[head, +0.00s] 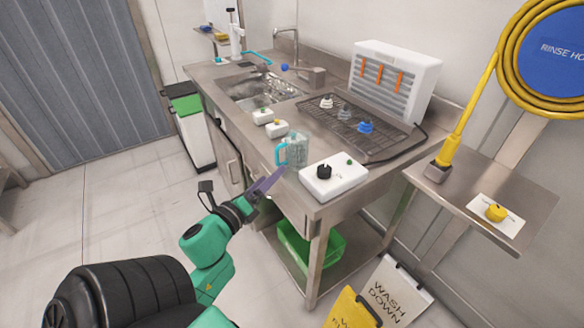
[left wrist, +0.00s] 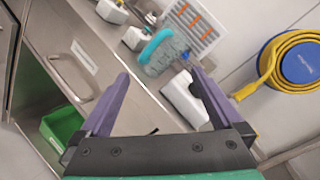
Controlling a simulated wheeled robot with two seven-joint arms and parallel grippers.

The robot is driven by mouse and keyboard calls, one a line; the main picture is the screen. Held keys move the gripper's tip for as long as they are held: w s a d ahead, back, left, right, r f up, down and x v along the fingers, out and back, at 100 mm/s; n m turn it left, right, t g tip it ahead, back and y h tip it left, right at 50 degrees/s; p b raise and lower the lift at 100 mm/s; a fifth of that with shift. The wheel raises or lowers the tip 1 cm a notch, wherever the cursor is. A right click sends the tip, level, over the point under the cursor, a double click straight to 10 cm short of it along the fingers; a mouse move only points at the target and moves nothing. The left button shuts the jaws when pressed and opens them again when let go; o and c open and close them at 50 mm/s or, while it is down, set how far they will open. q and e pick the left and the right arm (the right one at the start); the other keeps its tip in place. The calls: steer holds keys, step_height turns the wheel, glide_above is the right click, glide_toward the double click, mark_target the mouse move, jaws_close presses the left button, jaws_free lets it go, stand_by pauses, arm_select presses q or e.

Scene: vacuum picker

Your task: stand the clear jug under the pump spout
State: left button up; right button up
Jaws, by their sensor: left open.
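The clear jug (head: 297,150) with a teal handle stands upright near the front edge of the steel counter. It also shows in the left wrist view (left wrist: 168,56), beyond and between my fingertips. My left gripper (head: 277,175) is open, with purple fingers, in front of the counter edge and just short of the jug's handle side. The fingers look apart from the jug. A white pump (head: 236,38) with a teal spout (head: 258,56) stands at the far end of the counter, past the sink. My right gripper is not in view.
A white box with a black knob (head: 334,181) sits just right of the jug. Small white blocks (head: 276,128) lie to its left. A dark drying rack (head: 378,150) is behind. The sink (head: 249,87) lies between jug and pump. A green bin (head: 330,248) is below.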

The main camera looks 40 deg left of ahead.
mark_target(297, 151)
arm_select(q)
steer(key=w+m, duration=0.3)
steer(key=w, duration=0.1)
steer(key=w+a+m+p, duration=0.1)
steer(key=w+m, duration=0.2)
steer(key=w, duration=0.2)
steer(key=w+m+p, duration=0.1)
steer(key=w+m, duration=0.2)
steer(key=w, duration=0.1)
steer(key=shift+w+a+y, duration=0.15)
steer(key=shift+a+y, duration=0.15)
steer(key=shift+y, duration=0.1)
steer(key=shift+w+f, duration=0.1)
steer(key=shift+w, duration=0.2)
steer(key=shift+s, duration=0.15)
steer(key=c, duration=1.3)
step_height(297, 151, up, 20)
steer(key=p, duration=0.5)
steer(key=shift+p, duration=0.3)
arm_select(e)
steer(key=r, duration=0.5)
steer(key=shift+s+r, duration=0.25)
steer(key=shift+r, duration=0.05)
